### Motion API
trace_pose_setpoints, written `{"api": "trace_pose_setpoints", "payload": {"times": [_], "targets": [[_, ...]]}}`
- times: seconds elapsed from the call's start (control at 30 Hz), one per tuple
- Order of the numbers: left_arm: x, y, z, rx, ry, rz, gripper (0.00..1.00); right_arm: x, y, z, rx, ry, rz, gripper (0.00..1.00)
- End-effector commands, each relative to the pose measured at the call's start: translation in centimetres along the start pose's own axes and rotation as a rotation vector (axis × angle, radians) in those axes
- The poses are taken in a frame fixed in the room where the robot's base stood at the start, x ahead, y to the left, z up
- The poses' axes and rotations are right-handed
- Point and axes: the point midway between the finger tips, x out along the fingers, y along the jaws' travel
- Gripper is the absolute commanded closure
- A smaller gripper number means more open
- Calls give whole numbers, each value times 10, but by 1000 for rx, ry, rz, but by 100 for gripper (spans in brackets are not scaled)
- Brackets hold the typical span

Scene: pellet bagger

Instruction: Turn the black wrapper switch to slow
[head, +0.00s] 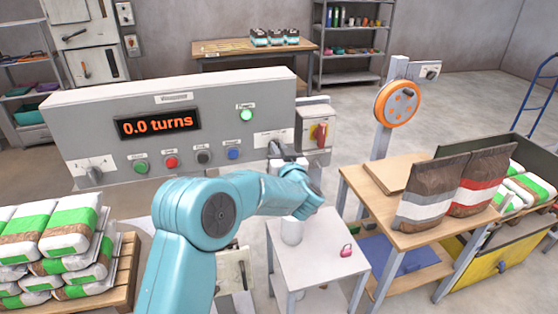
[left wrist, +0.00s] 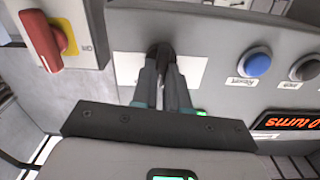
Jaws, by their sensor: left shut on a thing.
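The black switch (left wrist: 160,47) sits on a white plate (left wrist: 195,72) at one end of the grey control panel. In the left wrist view, my left gripper (left wrist: 161,65) has both fingers closed around this switch. The fingers cover most of it, so I cannot tell its setting. In the head view, my left gripper (head: 278,150) reaches the right end of the panel (head: 222,92), just below the same plate (head: 272,136). The plate's lettering is too small to read. My right gripper is not in view.
A red knob on yellow (head: 320,133) sits on a box right of the panel. Left are a display (head: 158,123) reading "0.0 turns", several buttons and another knob (head: 94,173).

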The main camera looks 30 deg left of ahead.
Motion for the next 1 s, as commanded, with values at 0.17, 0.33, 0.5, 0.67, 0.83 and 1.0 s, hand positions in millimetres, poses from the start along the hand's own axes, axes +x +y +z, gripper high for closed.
{"api": "trace_pose_setpoints", "payload": {"times": [0.17,0.33,0.5,0.67,0.83,1.0], "targets": [[0,-1,7,-169,0,0,100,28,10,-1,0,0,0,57],[0,-1,6,-321,-1,0,100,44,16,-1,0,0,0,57],[0,-2,6,-449,-1,1,100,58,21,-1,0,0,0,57],[0,-3,4,-543,-2,0,100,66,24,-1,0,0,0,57],[0,-3,4,-606,-2,0,100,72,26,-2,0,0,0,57],[0,-3,3,-640,-3,0,100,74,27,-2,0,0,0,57]]}}
